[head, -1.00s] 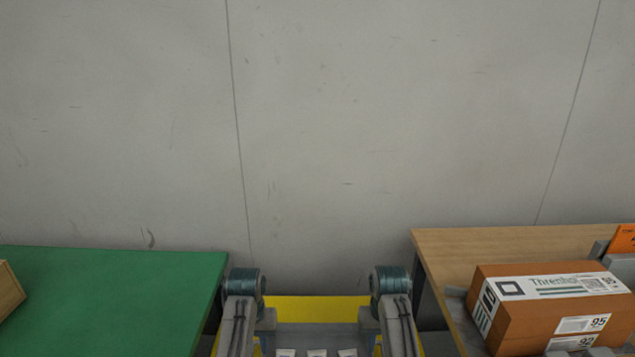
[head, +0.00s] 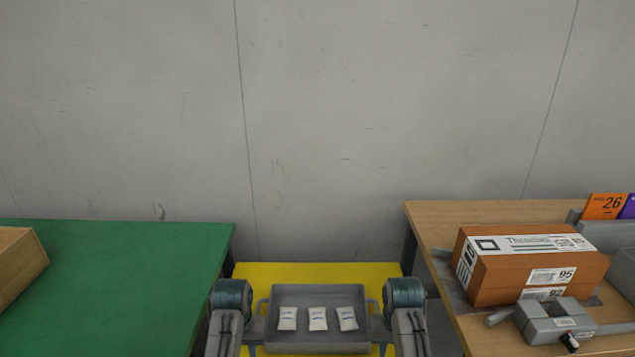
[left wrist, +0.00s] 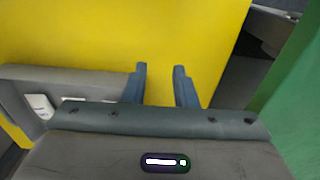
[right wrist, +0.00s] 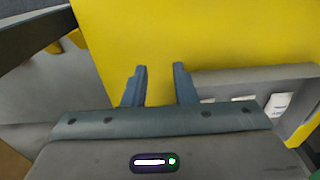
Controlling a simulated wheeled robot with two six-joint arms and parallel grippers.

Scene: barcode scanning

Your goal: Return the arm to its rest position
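My left gripper (left wrist: 159,72) shows in the left wrist view. Its two blue-grey fingers are apart with nothing between them, above a yellow surface (left wrist: 130,30). My right gripper (right wrist: 160,70) shows in the right wrist view. Its fingers are also apart and empty, with the same yellow surface beyond. In the head view both of my arms are low at the bottom edge, one on each side of a grey tray (head: 316,349). I cannot make out fingertips there.
The tray holds three white packets (head: 318,319). A green table (head: 110,290) with a wooden box (head: 20,262) stands left. A wooden table (head: 440,225) at right carries a brown carton (head: 530,270), a grey device (head: 555,320) and an orange "26" sign (head: 605,206). A grey wall is behind.

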